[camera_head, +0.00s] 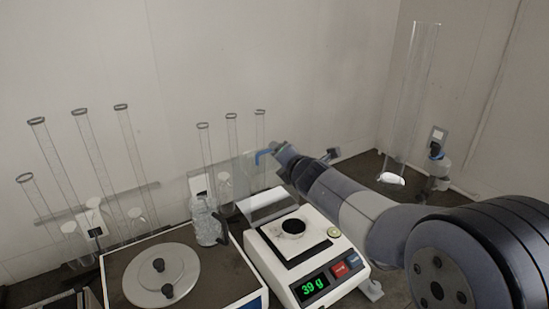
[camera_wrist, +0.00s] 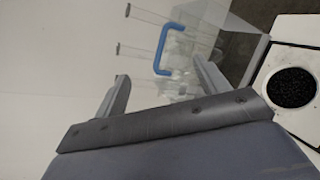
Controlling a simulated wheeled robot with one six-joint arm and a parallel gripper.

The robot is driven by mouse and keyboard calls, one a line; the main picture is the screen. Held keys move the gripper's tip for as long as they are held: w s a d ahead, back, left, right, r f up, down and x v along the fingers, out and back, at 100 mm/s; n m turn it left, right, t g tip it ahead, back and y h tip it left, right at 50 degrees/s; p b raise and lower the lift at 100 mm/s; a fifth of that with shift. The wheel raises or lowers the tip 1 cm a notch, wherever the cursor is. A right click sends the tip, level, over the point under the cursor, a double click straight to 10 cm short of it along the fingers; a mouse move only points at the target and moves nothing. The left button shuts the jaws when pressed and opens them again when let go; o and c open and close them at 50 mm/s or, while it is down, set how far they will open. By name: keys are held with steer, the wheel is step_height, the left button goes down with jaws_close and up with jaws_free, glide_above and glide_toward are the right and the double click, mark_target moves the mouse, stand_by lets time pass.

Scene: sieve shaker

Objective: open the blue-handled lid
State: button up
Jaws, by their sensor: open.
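The lid's blue handle (camera_head: 264,154) shows just left of my arm's far end, beside a clear upright-looking panel (camera_head: 246,180). In the wrist view the blue handle (camera_wrist: 161,48) is a bent bar attached to a clear panel (camera_wrist: 205,25). It lies ahead, between the lines of my two fingers. My gripper (camera_wrist: 161,70) is open and empty, with one finger on each side. I cannot tell whether a finger touches the handle. A pale box-like base (camera_head: 267,204) sits below the panel; the lid's hinge is not clear.
A white scale (camera_head: 312,284) reading 39 g stands in front, with a dark-filled cup (camera_head: 293,228) on it. A sieve shaker (camera_head: 193,242) is at left. A glass bottle (camera_head: 207,222) and several tall clear tubes (camera_head: 130,140) stand near the wall.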

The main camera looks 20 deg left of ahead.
mark_target(271, 151)
steer(key=o, duration=0.4)
steer(key=f+n+y, duration=0.1)
steer(key=n, duration=0.1)
steer(key=w+f+n+b, duration=0.1)
steer(key=n, duration=0.1)
steer(key=d+n+y, duration=0.1)
steer(key=n, duration=0.1)
steer(key=shift+w+f+n+y+b, duration=0.3)
steer(key=shift+w+f+n+b, duration=0.05)
steer(key=shift+w+f+n, duration=0.05)
steer(key=shift+o, duration=1.1)
steer(key=n, duration=0.1)
steer(key=n+y, duration=0.1)
steer(key=f+n, duration=0.1)
steer(key=shift+w+d+n+y+b, duration=0.15)
steer(key=shift+d+n+y+b, duration=0.15)
steer(key=shift+n+y+b, duration=0.1)
steer(key=w+a+n+p, duration=0.1)
steer(key=w+a, duration=0.1)
steer(key=w+a+n+y+p, duration=0.1)
steer(key=w+a, duration=0.1)
steer(key=a, duration=0.1)
steer(key=w+a+n+g+p, duration=0.1)
steer(key=w+a+p, duration=0.1)
steer(key=a, duration=0.1)
steer(key=shift+w+f, duration=0.2)
steer(key=shift+w, duration=0.05)
steer(key=shift+c, duration=0.6)
steer(key=c, duration=1)
